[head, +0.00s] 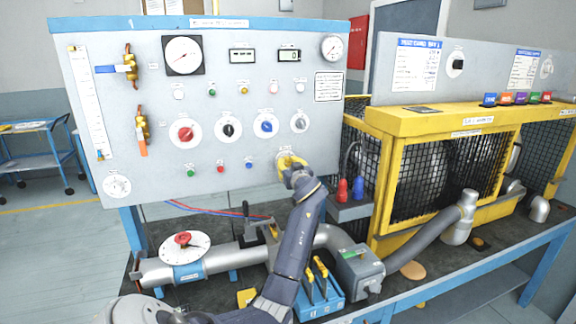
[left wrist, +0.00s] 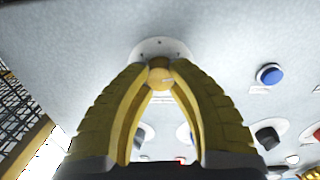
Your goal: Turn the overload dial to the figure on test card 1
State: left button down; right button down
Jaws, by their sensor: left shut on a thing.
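My left gripper (head: 289,160) has its yellow fingers closed around a small knob at the lower right of the grey panel (head: 240,180). In the left wrist view the fingertips (left wrist: 160,78) meet on this yellowish dial knob (left wrist: 160,76), set on a round white plate (left wrist: 152,49). The fingers hide much of the knob, and its pointer setting and label cannot be read. Test card 1 (head: 415,65) is a white sheet with a blue heading on the grey board at right; its figure is too small to read. My right gripper is not in view.
A row of red, black, blue and grey knobs (head: 228,130) sits above the gripper on the panel. Small buttons (head: 220,169) lie to its left. A yellow mesh guard (head: 400,123) stands to the right. Below are a grey pipe (head: 215,263) and a blue tool holder (head: 320,298).

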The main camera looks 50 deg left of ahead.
pick_arm(q)
jog(key=m, duration=0.6)
jog(key=shift+g, duration=0.3)
jog(key=m, duration=1.2)
jog(key=shift+g, duration=0.3)
jog(key=m, duration=0.5)
jog(key=shift+r+m, duration=0.1)
jog(key=shift+m, duration=0.6)
jog(key=c, duration=1.1)
grip_release()
jog(key=shift+w, duration=0.1)
jog(key=shift+o, duration=0.2)
jog(key=v, duration=1.2)
